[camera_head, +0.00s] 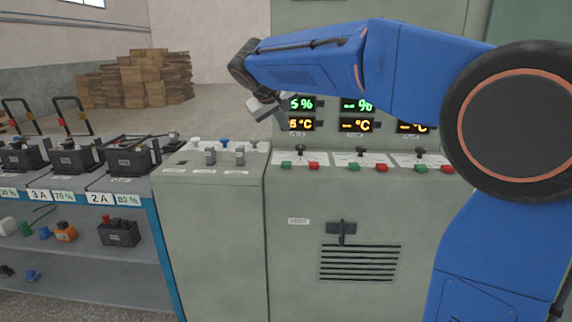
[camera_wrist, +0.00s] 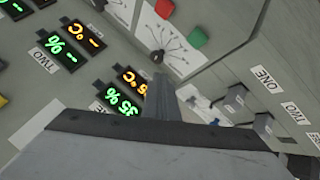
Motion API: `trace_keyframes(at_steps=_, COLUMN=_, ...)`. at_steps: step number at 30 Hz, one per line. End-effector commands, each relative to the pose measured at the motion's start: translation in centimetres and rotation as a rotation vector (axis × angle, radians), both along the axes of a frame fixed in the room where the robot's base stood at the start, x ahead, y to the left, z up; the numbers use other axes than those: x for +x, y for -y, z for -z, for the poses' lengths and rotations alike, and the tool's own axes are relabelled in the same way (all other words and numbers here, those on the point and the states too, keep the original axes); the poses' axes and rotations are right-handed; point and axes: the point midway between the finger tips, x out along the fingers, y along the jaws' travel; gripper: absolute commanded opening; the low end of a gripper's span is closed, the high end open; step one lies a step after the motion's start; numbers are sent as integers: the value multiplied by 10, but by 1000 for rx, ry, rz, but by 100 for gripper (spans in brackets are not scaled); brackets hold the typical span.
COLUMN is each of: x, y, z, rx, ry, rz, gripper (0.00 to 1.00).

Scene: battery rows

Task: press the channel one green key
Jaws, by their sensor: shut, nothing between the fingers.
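The channel one green key (camera_head: 286,165) is the leftmost green key on the console's sloped ledge, left of a red key (camera_head: 313,165). In the wrist view this green key (camera_wrist: 197,39) shows at the top right, beside the red key (camera_wrist: 165,8) and a dial with a black knob (camera_wrist: 157,57). My gripper (camera_head: 286,130) is shut and empty, above and apart from the ledge, in front of the left display. In the wrist view its closed fingers (camera_wrist: 158,85) point toward the panel, below the knob and short of the green key.
Other green (camera_head: 354,167) and red keys sit further right on the ledge. Displays (camera_head: 301,104) stand behind it, partly hidden by my arm. A lower grey cabinet (camera_head: 211,172) with switches adjoins on the left, then a battery shelf (camera_head: 95,190). Wooden pallets (camera_head: 140,80) are far back.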

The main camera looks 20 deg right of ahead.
Motion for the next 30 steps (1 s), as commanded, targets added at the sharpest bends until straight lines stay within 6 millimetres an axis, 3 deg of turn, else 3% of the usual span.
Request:
trace_keyframes(at_steps=8, x=0, y=0, z=19, rx=-1, ry=-2, rz=0, gripper=0)
trace_keyframes(at_steps=21, x=0, y=0, z=69, rx=-1, ry=-1, rz=0, gripper=0)
trace_keyframes(at_steps=30, x=0, y=0, z=87, rx=1, ry=0, rz=0, gripper=0)
